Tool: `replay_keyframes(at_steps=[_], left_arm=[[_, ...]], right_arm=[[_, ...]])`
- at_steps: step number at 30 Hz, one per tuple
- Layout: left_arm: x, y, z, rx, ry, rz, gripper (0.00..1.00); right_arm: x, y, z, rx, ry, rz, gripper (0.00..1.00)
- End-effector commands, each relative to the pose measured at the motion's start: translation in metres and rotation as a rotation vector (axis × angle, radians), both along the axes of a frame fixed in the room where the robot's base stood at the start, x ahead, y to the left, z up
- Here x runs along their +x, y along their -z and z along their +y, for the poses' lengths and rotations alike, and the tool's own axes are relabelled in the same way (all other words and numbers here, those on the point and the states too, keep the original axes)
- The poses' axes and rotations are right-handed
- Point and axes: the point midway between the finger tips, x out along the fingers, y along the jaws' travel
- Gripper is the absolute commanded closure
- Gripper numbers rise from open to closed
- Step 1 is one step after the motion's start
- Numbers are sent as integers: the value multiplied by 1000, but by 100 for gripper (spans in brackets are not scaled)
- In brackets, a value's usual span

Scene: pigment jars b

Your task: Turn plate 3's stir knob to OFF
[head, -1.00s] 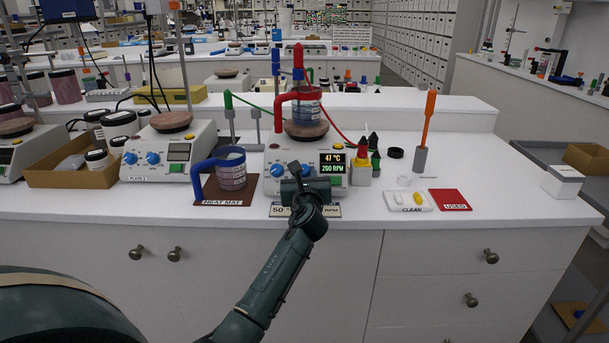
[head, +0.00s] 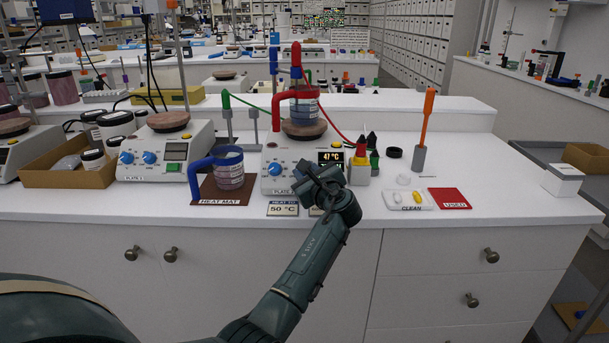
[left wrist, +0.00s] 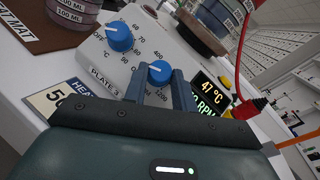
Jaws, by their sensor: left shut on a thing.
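Plate 3 (head: 278,164) is a white hotplate with two blue knobs; its label reads PLATE 3 in the left wrist view (left wrist: 104,80). Its left, heat knob (left wrist: 119,36) is free. My left gripper (left wrist: 159,84) is shut on the right, stir knob (left wrist: 158,70), one finger on each side, and is tilted relative to the plate. In the head view my left gripper (head: 306,178) hides most of this knob. The display (left wrist: 209,92) reads 47 °C; its RPM line is partly covered. The knob's exact setting is hard to read. My right gripper is not in view.
A jar in a red holder (head: 304,108) stands on the plate's top. A jar in a blue holder (head: 230,170) sits on the brown heat mat (head: 212,196) to the left. Dropper bottles (head: 361,168) stand close right. A 50 °C sign (head: 282,209) lies in front.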

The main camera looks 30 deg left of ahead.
Motion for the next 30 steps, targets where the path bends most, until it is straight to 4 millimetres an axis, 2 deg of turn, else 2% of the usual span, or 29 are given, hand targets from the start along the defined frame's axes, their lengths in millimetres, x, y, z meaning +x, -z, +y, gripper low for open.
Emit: replay_keyframes(at_steps=[12, 29, 30], left_arm=[[3, -2, -2, -134, -152, -80, 96], [3, -2, -2, -158, -178, -95, 96], [3, -1, -2, -158, -178, -95, 72]], right_arm=[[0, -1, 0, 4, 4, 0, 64], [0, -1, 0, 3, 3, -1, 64], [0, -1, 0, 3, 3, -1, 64]])
